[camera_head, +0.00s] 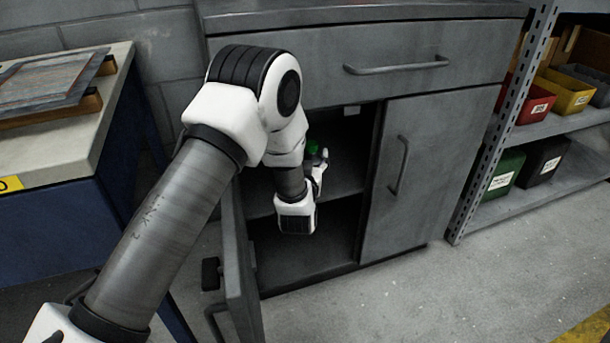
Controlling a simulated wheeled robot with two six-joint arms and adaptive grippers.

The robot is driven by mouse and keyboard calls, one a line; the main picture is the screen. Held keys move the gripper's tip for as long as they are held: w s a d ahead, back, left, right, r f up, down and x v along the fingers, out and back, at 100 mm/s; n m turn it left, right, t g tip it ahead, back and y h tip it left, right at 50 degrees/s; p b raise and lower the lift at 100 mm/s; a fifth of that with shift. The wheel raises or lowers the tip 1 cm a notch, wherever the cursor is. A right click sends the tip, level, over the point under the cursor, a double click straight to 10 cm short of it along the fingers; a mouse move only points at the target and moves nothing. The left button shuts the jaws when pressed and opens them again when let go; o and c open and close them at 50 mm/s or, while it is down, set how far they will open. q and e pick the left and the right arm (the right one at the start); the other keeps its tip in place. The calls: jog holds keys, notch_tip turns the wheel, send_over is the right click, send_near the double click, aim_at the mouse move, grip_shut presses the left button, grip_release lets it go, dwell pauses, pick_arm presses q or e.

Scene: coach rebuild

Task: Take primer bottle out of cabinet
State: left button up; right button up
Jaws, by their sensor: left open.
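The grey cabinet (425,150) stands ahead. Its left door (240,265) is swung open toward me and its right door is closed. A small green piece (312,147), likely the top of the primer bottle, shows inside on the upper level of the open compartment. The rest of it is hidden behind my arm and gripper. My left gripper (322,163) is open and reaches into the compartment, right at the green piece. I cannot tell whether they touch. My right gripper is not in view.
The cabinet's inner shelf (346,182) runs below the gripper. A closed drawer (330,70) is above the opening. A workbench (75,115) stands at left, and a rack with coloured bins (568,95) at right. Floor in front is clear.

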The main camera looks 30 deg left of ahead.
aim_at(312, 148)
pick_arm(q)
jog(key=b+x, duration=0.2)
jog(key=x, duration=0.1)
jog(key=f+b+x, duration=0.1)
jog(key=x, duration=0.1)
jog(key=shift+w+a, duration=0.15)
jog(key=shift+w+r, duration=0.15)
grip_shut()
jog(key=shift+r, duration=0.1)
